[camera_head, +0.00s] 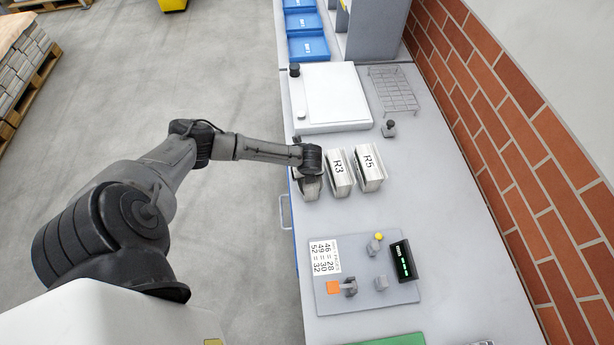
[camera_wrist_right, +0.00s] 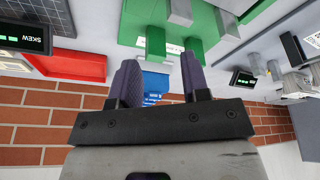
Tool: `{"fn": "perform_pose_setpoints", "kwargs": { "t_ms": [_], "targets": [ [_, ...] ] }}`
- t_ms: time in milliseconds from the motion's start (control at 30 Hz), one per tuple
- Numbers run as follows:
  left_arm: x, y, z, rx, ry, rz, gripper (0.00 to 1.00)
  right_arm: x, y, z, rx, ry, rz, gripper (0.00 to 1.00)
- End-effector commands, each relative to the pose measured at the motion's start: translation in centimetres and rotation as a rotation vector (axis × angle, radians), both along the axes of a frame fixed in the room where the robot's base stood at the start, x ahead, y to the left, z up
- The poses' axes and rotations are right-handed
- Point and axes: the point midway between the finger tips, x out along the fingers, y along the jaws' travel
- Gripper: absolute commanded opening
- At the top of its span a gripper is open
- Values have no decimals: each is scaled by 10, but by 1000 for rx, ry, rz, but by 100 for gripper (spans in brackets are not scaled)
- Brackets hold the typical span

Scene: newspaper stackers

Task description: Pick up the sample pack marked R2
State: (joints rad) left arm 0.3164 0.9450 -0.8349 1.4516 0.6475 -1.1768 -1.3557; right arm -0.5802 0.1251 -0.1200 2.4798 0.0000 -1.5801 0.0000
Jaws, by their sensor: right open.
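Two white paper packs stand side by side on the grey bench in the head view, marked R3 (camera_head: 338,172) and R5 (camera_head: 368,168). A third pack (camera_head: 311,188) stands just left of R3, mostly covered by my left gripper (camera_head: 309,177); its mark is hidden, so I cannot read R2. My left gripper points down over this pack, and its fingers and hold on the pack are not clear. My right gripper (camera_wrist_right: 160,82) shows only in the right wrist view, open with nothing between its fingers.
A control panel (camera_head: 333,300) with a knob, a number list and a display (camera_head: 404,261) lies nearer on the bench. A white flat machine (camera_head: 332,98) and a wire rack (camera_head: 393,90) stand beyond the packs. A brick wall (camera_head: 510,150) bounds the right side.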

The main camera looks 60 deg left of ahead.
Motion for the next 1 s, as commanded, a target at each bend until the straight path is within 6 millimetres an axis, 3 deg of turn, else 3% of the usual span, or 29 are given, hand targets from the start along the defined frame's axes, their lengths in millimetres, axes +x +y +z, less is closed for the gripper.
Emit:
{"fn": "perform_pose_setpoints", "kwargs": {
  "t_ms": [67,800,1000],
  "targets": [
    [0,0,0,0,0,0,82,0,1,0,2,0,-1,43],
    [1,0,1,1,-1,1,12,0,2,0,8,0,-5,43],
    [1,0,2,1,-1,1,12,0,1,0,2,0,-1,43]
  ]
}}
